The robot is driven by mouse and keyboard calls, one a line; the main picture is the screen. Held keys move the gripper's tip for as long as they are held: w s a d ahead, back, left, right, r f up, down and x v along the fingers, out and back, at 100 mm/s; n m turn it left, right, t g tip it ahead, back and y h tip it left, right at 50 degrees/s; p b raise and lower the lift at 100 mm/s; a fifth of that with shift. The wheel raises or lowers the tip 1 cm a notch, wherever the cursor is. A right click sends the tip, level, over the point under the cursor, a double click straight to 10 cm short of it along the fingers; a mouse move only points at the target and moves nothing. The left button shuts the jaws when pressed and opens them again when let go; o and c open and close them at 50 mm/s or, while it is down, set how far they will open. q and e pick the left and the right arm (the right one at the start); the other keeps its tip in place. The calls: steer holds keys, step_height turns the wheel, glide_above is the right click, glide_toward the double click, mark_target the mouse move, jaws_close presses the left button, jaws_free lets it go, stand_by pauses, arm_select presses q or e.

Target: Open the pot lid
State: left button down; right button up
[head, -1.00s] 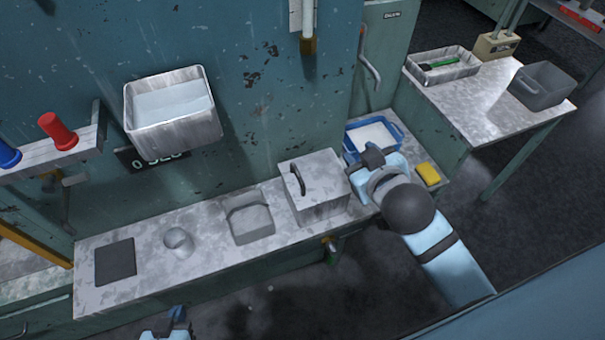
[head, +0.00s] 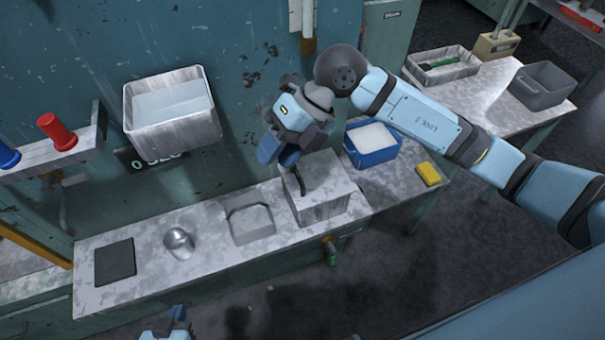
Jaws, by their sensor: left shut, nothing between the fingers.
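The pot is a square grey metal box (head: 330,205) on the bench, with a flat lid (head: 332,177) on top. A dark curved handle (head: 300,183) stands on the lid's left part. My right gripper (head: 277,156) is above and slightly left of the handle in the picture, pointing down. Its two blue fingers show, but I cannot tell how far apart they are or whether they touch the handle. My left gripper (head: 178,314) is shut and empty at the bottom edge, in front of the bench, mostly cut off.
On the bench (head: 213,219) are a grey basket (head: 251,222), a shiny metal scoop-like piece (head: 178,242) and a dark plate (head: 115,262). A blue tub (head: 372,155) and a yellow sponge (head: 428,173) are to the right. A metal bin (head: 174,128) hangs on the wall.

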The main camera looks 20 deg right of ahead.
mark_target(301, 181)
steer(key=w+d+f+m+t+h, duration=0.1)
steer(key=w+d+h, duration=0.3)
steer(key=d+h, duration=0.3)
steer(key=shift+y, duration=0.5)
steer(key=f, duration=0.4)
steer(key=a+f+p, duration=0.1)
steer(key=f, duration=0.3)
steer(key=f+p, duration=0.1)
steer(key=f, duration=0.3)
steer(key=shift+s+a+f, duration=0.1)
steer(key=shift+a+f, duration=0.05)
steer(key=shift+f, duration=0.15)
steer(key=shift+a+f+p, duration=0.1)
steer(key=shift+f+p, duration=0.2)
steer(key=shift+f, duration=0.3)
jaws_close()
